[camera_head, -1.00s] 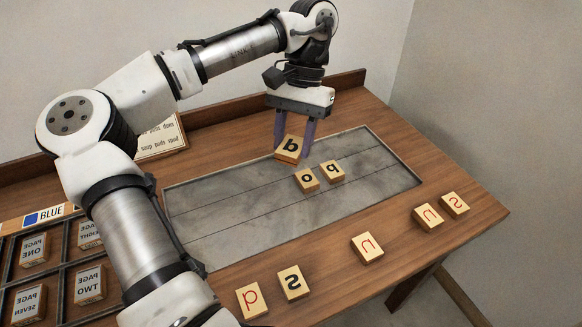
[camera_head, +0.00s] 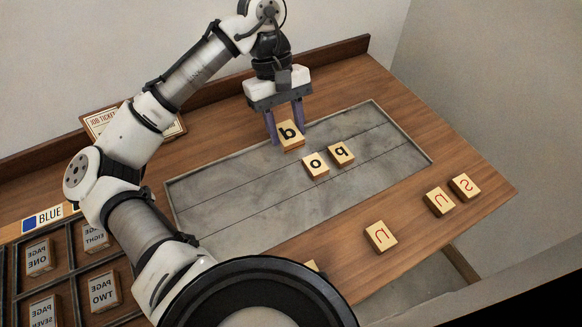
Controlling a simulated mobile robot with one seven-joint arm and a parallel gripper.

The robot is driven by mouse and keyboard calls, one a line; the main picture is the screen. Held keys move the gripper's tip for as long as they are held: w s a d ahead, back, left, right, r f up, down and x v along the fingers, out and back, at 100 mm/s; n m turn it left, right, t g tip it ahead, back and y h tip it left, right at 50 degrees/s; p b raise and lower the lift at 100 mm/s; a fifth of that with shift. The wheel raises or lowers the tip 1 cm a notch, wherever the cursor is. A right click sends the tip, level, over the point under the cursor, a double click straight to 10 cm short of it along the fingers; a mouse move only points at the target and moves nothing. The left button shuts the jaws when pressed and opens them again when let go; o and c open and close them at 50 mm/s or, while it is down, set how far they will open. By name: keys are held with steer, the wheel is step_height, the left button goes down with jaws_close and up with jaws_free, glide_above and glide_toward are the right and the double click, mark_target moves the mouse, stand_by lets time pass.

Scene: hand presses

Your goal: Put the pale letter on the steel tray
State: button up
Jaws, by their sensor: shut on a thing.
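My gripper (camera_head: 285,128) is shut on a pale wooden letter block (camera_head: 290,138) with a black letter that looks like a "b". It holds the block at the far long edge of the steel tray (camera_head: 230,196); I cannot tell whether the block touches the surface. The grey tray is set into the wooden table and ruled by thin lines. Two pale blocks with black letters, one like an "o" (camera_head: 316,166) and one like a "q" (camera_head: 341,154), lie on it, to the right of and nearer than the held block.
Blocks with red letters lie on the near wooden strip: a "n" shape (camera_head: 380,237), a "u" shape (camera_head: 439,201) and an "s" shape (camera_head: 462,188). A compartment case with page blocks (camera_head: 103,291) stands at left. My own body hides the near front. The tray's left part is bare.

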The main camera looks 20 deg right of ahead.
step_height(320, 180, down, 15)
steer(key=shift+f, duration=0.2)
stand_by(0.3)
steer(key=o, duration=0.5)
steer(key=shift+f, duration=0.1)
steer(key=o, duration=0.5)
steer(key=shift+c, duration=0.2)
steer(key=v, duration=1.2)
steer(key=shift+b, duration=0.4)
